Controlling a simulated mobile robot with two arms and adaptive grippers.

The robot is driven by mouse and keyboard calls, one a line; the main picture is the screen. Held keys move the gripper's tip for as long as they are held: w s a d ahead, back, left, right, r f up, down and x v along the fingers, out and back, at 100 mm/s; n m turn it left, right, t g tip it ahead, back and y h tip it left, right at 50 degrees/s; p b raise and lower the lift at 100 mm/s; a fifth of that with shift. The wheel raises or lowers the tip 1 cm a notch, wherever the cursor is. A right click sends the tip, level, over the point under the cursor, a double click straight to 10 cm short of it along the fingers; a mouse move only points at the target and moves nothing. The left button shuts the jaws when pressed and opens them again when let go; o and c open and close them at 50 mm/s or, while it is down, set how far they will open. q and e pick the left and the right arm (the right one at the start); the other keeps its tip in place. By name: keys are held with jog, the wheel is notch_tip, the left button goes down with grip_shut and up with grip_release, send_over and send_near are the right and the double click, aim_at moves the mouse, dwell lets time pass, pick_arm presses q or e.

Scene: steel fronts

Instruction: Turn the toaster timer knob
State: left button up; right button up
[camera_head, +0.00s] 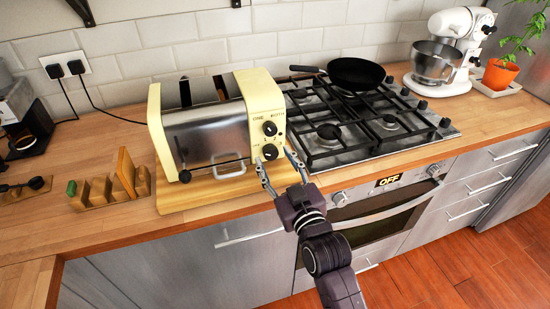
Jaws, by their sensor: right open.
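A cream and steel toaster (205,135) stands on a wooden board (195,196) on the counter. Its cream right end carries two black knobs, an upper knob (270,128) and a lower knob (270,152). I cannot tell from labels which one is the timer. My right gripper (275,160) is open, its two fingers pointing at that end, with the tips close to the lower knob and to either side of it. I cannot tell whether they touch it. My left gripper is not in view.
A gas hob (355,125) with a black pan (355,74) lies right of the toaster. A white mixer (449,52) and a potted plant (500,72) stand farther right. A wooden rack (98,192) is at left. An oven (385,212) is below the hob.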

jog(key=shift+w+a, duration=0.15)
jog(key=shift+w, duration=0.15)
jog(key=c, duration=1.2)
jog(key=shift+o, duration=0.2)
jog(key=shift+r+m, duration=0.1)
jog(key=shift+m, duration=0.2)
jog(key=m+p, duration=0.2)
jog(key=shift+m, duration=0.3)
jog(key=m+p, duration=0.1)
jog(key=m, duration=0.2)
jog(key=shift+m+p, duration=0.55)
jog(key=shift+m, duration=1.15)
